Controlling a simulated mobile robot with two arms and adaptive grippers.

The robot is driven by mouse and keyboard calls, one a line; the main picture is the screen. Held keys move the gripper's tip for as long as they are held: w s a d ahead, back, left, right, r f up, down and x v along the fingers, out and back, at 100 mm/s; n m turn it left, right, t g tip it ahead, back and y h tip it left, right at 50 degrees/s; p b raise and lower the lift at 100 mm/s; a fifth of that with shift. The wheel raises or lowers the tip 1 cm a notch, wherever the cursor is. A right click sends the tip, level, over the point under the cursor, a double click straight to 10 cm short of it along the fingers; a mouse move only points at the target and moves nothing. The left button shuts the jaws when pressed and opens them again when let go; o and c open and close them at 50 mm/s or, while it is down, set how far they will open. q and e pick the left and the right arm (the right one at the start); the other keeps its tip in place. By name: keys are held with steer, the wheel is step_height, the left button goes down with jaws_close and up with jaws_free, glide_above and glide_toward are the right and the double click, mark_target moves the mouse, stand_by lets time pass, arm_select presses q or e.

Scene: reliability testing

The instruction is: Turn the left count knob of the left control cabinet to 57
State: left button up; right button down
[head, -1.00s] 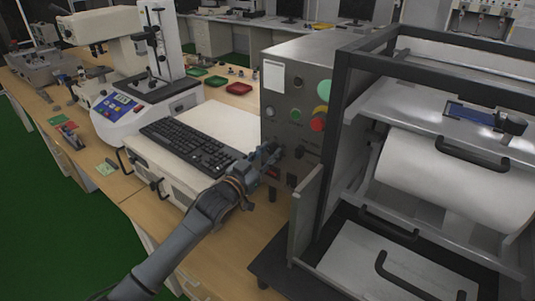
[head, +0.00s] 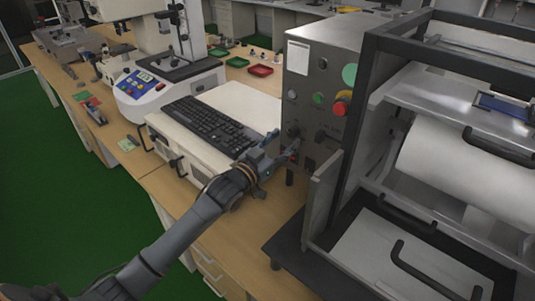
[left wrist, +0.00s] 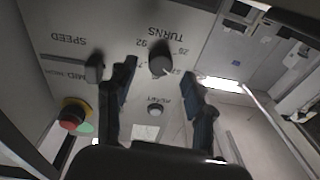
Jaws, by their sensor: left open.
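The left control cabinet (head: 325,75) is a grey metal box on the bench, with buttons and dark knobs on its front. In the left wrist view its panel appears upside down. The dark knob marked TURNS (left wrist: 161,60) shows between and beyond my left gripper's fingertips (left wrist: 160,78). The gripper is open, and contact with the knob cannot be told. A second knob, near SPEED (left wrist: 95,67), is just outside the left finger. In the head view my left gripper (head: 284,148) is at the lower left of the panel and partly hides it. My right gripper is out of view.
A red stop button (head: 342,103) is above the knobs. A black keyboard (head: 208,124) lies on a white case left of the cabinet. A dark-framed machine with a white roll (head: 460,165) stands close on the right. Green floor is clear at left.

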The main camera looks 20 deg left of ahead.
arm_select(q)
steer(key=v, duration=0.9)
steer(key=shift+s+a, duration=0.15)
steer(key=shift+s, duration=0.15)
steer(key=shift+f, duration=0.1)
